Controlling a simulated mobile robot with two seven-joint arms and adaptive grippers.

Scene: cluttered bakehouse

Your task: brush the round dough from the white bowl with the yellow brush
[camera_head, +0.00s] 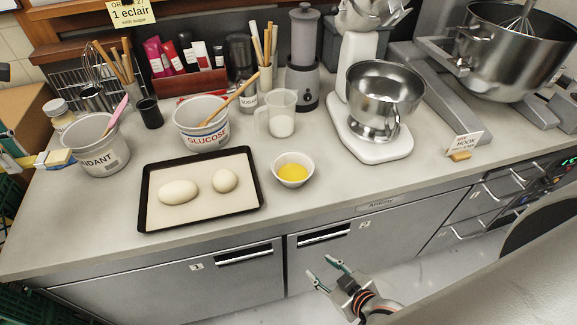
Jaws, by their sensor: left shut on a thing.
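The round dough (225,181) lies on the right half of a lined baking tray (257,190). A longer oval dough (178,192) lies to its left. The white bowl (293,176) stands right of the tray and holds a yellow liquid (293,172). My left gripper (17,157) is at the far left edge, partly cut off, shut on the yellow brush (56,158). My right gripper (324,270) is open and empty, low in front of the counter.
The fondant tub (101,152) with a pink-handled tool stands between the brush and the tray. The glucose tub (202,130), a measuring jug (281,120) and a mixer (372,140) stand behind. The counter front near the tray and bowl is clear.

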